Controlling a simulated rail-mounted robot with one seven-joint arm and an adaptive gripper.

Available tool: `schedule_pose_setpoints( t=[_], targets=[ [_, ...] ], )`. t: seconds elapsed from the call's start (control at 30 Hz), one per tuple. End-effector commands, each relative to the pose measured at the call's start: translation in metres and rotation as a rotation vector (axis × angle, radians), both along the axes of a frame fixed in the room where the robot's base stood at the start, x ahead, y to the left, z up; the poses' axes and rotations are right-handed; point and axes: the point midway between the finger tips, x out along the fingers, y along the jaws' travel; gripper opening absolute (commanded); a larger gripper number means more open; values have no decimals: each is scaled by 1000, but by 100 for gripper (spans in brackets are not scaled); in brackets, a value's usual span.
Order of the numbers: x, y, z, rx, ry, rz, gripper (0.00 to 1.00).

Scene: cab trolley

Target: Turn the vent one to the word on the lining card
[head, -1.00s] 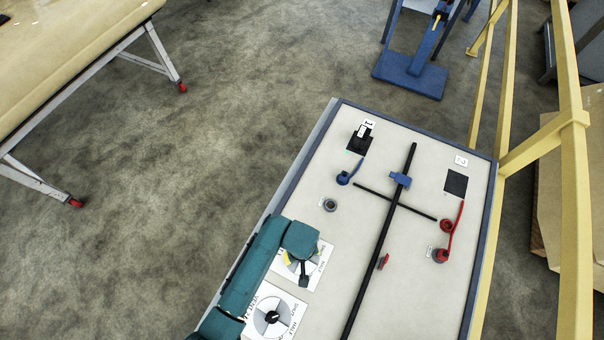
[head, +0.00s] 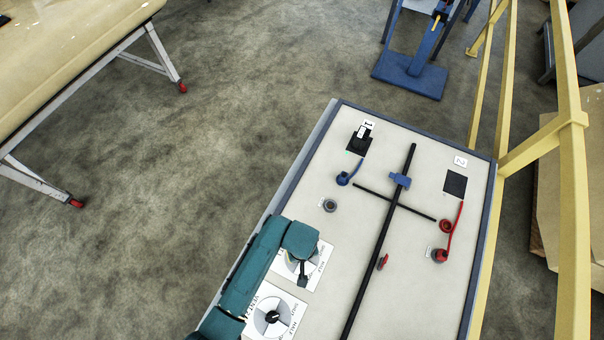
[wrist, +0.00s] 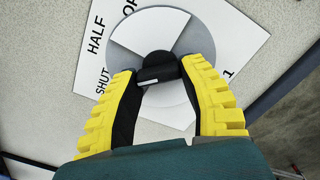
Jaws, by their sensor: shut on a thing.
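The vent one dial (wrist: 215,28) is a white card with a grey and white disc and a black knob (wrist: 158,68). The words HALF, SHUT and part of OPEN are on its left and top, with a 1 at the right. My gripper (wrist: 160,75), with yellow ribbed fingers, is shut on the knob. A pale mark on the knob's bar points left, towards the SHUT side; exact alignment is unclear. In the head view the same dial (head: 322,262) is partly hidden under my arm. I cannot make out a lining card with a readable word.
A second dial (head: 290,325) lies just below on the trolley top (head: 400,260). Black rods cross the top, with a blue lever (head: 343,179), a red lever (head: 440,255), a grey knob (head: 330,205) and tags. Yellow rails (head: 572,150) stand at the right.

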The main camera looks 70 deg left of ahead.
Motion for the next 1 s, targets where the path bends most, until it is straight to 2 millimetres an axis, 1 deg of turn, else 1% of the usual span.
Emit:
schedule_pose_setpoints(
  t=[0.27,1.0],
  targets=[
    [-1,-1,2,-2,5,-172,7],
    [1,-5,0,-2,5,-870,7]
  ],
)
